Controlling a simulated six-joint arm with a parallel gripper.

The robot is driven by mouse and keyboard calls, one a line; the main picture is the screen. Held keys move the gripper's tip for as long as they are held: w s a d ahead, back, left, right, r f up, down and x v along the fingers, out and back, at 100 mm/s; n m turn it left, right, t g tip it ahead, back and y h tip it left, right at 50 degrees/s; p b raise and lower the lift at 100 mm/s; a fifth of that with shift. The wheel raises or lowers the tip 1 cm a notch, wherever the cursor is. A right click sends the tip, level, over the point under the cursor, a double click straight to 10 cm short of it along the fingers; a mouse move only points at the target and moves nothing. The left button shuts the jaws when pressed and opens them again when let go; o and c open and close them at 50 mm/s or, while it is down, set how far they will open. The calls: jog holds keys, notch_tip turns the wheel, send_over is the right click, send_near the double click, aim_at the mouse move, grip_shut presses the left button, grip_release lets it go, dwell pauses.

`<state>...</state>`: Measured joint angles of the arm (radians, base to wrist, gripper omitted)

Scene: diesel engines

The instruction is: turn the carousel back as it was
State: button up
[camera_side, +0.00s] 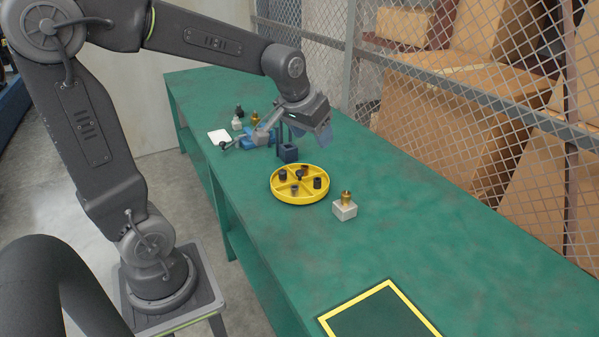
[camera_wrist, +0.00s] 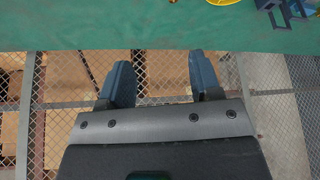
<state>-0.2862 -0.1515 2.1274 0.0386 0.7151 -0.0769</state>
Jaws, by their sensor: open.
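The carousel (camera_side: 300,199) is a round yellow tray with raised dividers, lying on the green bench. Several small dark parts stand in its compartments, and a dark knob sits near its centre. Only a sliver of its yellow rim (camera_wrist: 222,2) shows at the top edge of the wrist view. My gripper (camera_side: 324,138) is above the bench, behind the carousel and a little to its right, apart from it. In the wrist view my gripper (camera_wrist: 160,82) has its two fingers spread with nothing between them, pointing toward the bench's back edge.
A brass part stands on a pale block (camera_side: 345,210) right of the carousel. A dark blue stand (camera_side: 288,152) is just behind it. A blue vise (camera_side: 260,135), small fittings and a white pad (camera_side: 219,137) lie further back. A mesh fence (camera_side: 470,80) runs behind the bench (camera_side: 440,230).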

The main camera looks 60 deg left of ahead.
jog(key=w+a+f+n, duration=0.1)
jog(key=w+a+f, duration=0.25)
jog(key=a, duration=0.25)
jog(key=w+a+f+n, duration=0.2)
jog(key=w+a+f, duration=0.15)
jog(key=a, duration=0.25)
jog(key=n+g+y, duration=0.1)
jog(key=n+g, duration=0.1)
send_near(300, 172)
jog(key=x, duration=0.9)
jog(key=shift+a+f, duration=0.1)
jog(key=shift+a, duration=0.05)
grip_shut()
